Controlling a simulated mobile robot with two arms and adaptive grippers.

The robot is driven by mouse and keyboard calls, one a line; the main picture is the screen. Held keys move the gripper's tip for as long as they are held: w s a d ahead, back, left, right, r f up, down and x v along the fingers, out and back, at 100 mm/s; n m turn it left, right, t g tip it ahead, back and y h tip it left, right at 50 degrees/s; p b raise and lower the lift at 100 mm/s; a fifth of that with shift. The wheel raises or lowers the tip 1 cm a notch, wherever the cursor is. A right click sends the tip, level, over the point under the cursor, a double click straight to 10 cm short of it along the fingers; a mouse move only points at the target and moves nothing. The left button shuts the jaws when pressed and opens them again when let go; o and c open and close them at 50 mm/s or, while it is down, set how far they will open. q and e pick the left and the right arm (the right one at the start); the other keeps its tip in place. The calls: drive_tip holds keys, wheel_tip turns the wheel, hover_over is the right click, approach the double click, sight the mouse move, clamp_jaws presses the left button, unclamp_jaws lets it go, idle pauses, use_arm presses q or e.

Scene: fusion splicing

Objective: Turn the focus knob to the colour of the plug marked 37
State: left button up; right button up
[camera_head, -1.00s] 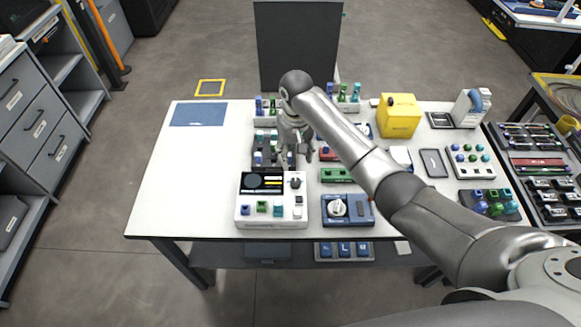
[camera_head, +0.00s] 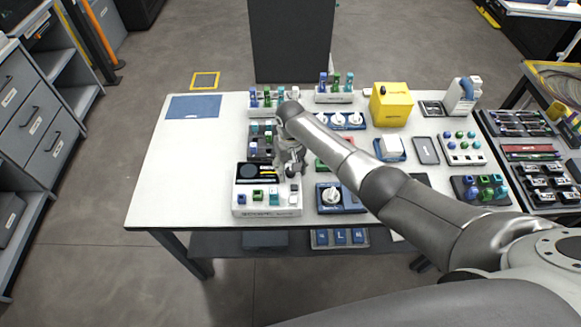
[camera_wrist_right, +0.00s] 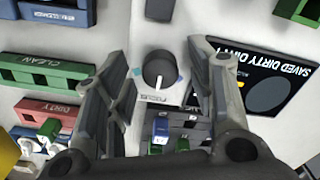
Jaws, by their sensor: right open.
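The focus knob (camera_wrist_right: 158,66) is round and black with a white pointer, on the white splicer (camera_head: 267,211). In the wrist view its pointer aims down toward a printed label. A teal mark (camera_wrist_right: 135,71) lies to its left and a blue mark (camera_wrist_right: 178,78) to its right. My right gripper (camera_head: 290,168) is open above the knob, one finger on each side in the wrist view (camera_wrist_right: 160,80); contact is not visible. Coloured plugs, including blue (camera_head: 242,199), green (camera_head: 258,195) and teal (camera_head: 274,194), sit on the splicer's front. No number 37 is legible. My left gripper is out of view.
The dark screen (camera_wrist_right: 268,78) lies beside the right finger in the wrist view. A dark tray with plugs (camera_wrist_right: 160,130) is close by. A blue unit with a white dial (camera_head: 331,197) stands right of the splicer.

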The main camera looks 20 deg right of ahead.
drive_tip(key=shift+c, duration=1.8)
drive_tip(key=c, duration=0.7)
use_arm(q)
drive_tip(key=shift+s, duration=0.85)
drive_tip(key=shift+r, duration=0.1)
use_arm(e)
drive_tip(key=shift+r, duration=0.1)
